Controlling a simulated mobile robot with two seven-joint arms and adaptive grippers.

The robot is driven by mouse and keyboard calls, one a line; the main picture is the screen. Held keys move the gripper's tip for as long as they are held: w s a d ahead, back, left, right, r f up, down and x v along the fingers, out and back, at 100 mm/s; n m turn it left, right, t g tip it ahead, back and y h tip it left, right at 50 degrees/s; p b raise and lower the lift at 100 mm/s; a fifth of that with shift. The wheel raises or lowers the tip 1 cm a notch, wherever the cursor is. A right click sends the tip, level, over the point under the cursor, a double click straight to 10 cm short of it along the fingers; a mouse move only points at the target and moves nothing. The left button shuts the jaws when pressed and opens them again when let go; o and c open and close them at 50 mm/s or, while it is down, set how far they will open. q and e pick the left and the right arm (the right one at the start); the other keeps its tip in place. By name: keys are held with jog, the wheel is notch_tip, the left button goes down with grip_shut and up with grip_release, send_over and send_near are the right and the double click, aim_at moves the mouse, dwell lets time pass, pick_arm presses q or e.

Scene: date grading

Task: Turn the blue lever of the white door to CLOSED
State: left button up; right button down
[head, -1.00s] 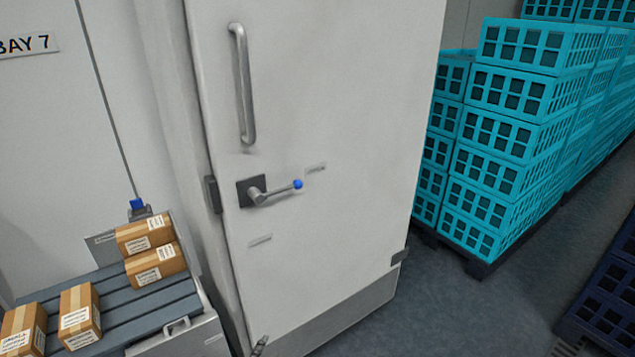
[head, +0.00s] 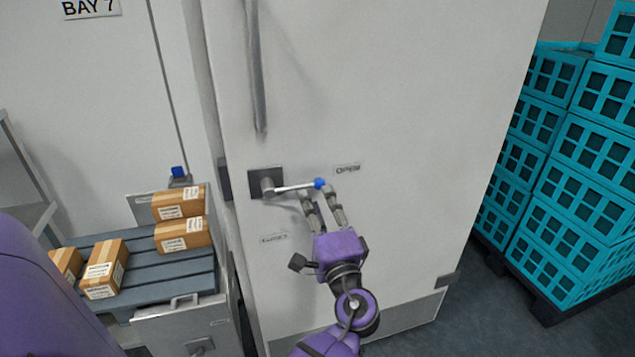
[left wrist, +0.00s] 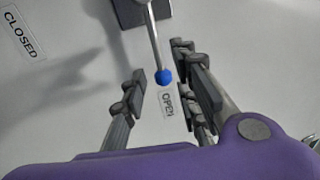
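The white door (head: 400,110) fills the middle of the head view. Its lever is a grey bar (head: 290,188) with a blue knob (head: 319,184), on a dark square plate, pointing right towards the OPEN label (head: 347,169). The CLOSED label (head: 273,238) is below the plate; it also shows in the left wrist view (left wrist: 22,35). My left gripper (head: 317,194) is open at the knob end of the lever. In the left wrist view the blue knob (left wrist: 164,77) shows between the spread fingers; contact cannot be told. My right gripper is not in view.
A long vertical handle (head: 257,80) is above the lever. A grey slatted platform (head: 140,265) with several cartons stands at left. Turquoise crates (head: 575,190) are stacked on a pallet at right. The floor before them is clear.

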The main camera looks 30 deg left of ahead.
aim_at(310, 185)
pick_arm(q)
jog(key=p+x, duration=0.1)
jog(key=x, duration=0.4)
jog(key=shift+w+r, duration=0.25)
jog(key=shift+w+a, duration=0.25)
jog(key=shift+a, duration=0.2)
jog(key=shift+f, duration=0.1)
grip_shut()
